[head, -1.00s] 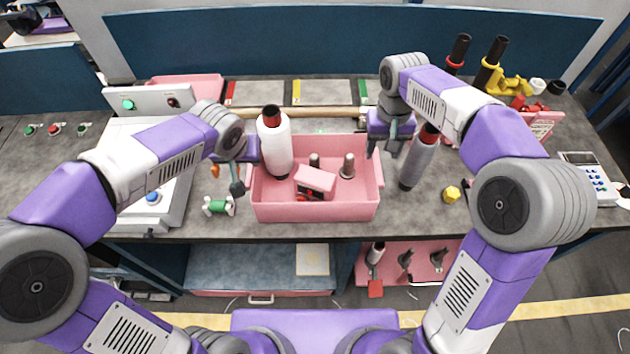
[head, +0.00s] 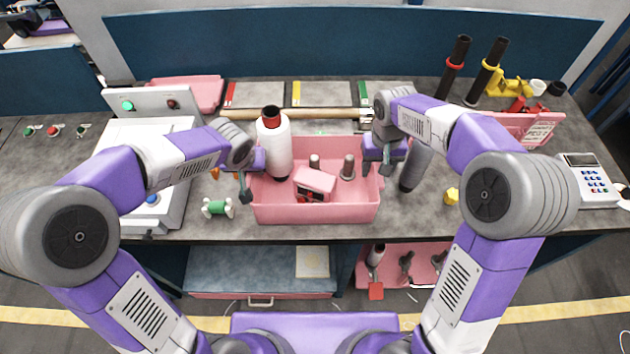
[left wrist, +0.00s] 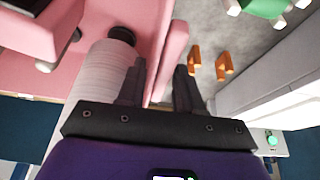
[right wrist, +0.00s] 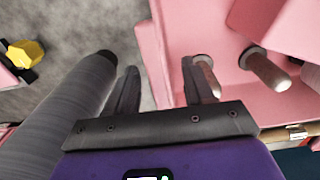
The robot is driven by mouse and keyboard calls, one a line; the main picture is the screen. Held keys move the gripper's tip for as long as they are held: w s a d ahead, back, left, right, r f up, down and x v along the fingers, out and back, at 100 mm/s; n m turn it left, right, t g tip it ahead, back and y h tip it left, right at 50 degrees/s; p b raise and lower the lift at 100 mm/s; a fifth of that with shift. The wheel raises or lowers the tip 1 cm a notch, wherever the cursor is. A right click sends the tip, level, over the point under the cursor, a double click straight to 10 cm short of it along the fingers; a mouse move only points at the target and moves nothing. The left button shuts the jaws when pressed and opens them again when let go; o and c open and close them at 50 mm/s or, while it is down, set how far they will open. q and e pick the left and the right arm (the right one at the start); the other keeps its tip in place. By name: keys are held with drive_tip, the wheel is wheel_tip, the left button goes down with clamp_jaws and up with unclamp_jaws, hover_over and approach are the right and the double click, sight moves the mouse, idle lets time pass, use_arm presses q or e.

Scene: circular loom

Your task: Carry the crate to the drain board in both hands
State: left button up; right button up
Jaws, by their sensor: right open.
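The pink crate (head: 315,212) stands on the grey worktop near its front edge. It holds a white bottle with a red cap (head: 275,150), a pink box-shaped piece (head: 315,180) and grey pegs (head: 348,167). My left gripper (head: 246,186) is at the crate's left end; in the left wrist view (left wrist: 160,88) its fingers are apart on either side of the crate wall. My right gripper (head: 384,165) is at the right end; in the right wrist view (right wrist: 160,88) its open fingers straddle the other wall. I cannot tell which surface is the drain board.
A grey bottle (head: 416,165) stands close beside my right gripper. A green and white spool (head: 217,207) lies left of the crate, and a yellow piece (head: 451,196) to the right. A wooden rod (head: 300,113) lies behind. Flat panels (head: 325,93) lie at the back.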

use_arm(q)
drive_tip(key=shift+w+f, duration=0.15)
drive_tip(key=shift+f, duration=0.2)
use_arm(e)
drive_tip(key=shift+f, duration=0.4)
use_arm(q)
drive_tip(key=shift+c, duration=0.3)
use_arm(e)
drive_tip(key=shift+c, duration=0.3)
use_arm(q)
drive_tip(key=c, duration=0.5)
use_arm(e)
drive_tip(key=c, duration=0.5)
use_arm(q)
clamp_jaws()
use_arm(e)
clamp_jaws()
use_arm(q)
drive_tip(key=shift+r, duration=0.1)
use_arm(e)
drive_tip(key=shift+r, duration=0.1)
